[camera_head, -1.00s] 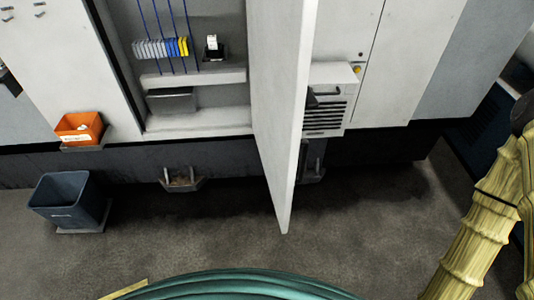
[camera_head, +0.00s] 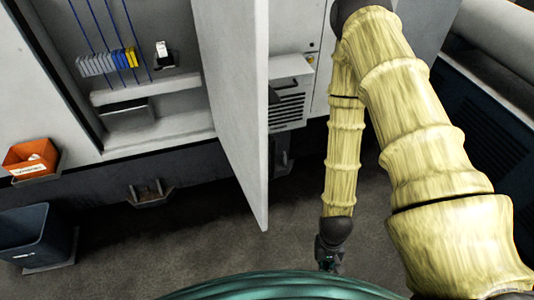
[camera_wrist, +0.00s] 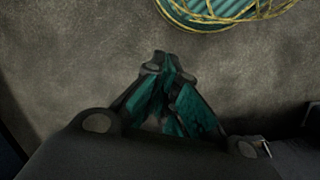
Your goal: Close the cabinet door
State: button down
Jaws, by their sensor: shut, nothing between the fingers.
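The cabinet door (camera_head: 236,100) is a tall pale grey panel. It stands wide open, jutting out toward me from the right side of the open cabinet (camera_head: 178,118). My gripper (camera_head: 328,262) hangs low over the floor, to the right of the door and apart from it. In the wrist view my gripper (camera_wrist: 166,62) has its dark and teal fingers together with nothing between them. The door is not in the wrist view.
An orange bin (camera_head: 31,158) and a dark blue bin (camera_head: 38,236) stand at the left. A vented grey box (camera_head: 290,92) is right of the door. The floor before the door is clear.

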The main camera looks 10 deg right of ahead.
jog(key=w+r+m+y+p, duration=0.1)
jog(key=w+r+m+y, duration=0.45)
jog(key=r, duration=0.75)
jog(key=w+d+r+m+g+y, duration=0.1)
jog(key=w+r+m+y, duration=0.2)
jog(key=w+r+y, duration=0.65)
jog(key=w+r+m+y+p, duration=0.15)
jog(key=w+r+m, duration=0.3)
jog(key=r, duration=1.05)
jog(key=s+a+n+p, duration=0.1)
jog(key=s+a+p, duration=0.1)
jog(key=a, duration=1.1)
jog(key=shift+y+p, duration=0.45)
jog(key=shift+p, duration=0.4)
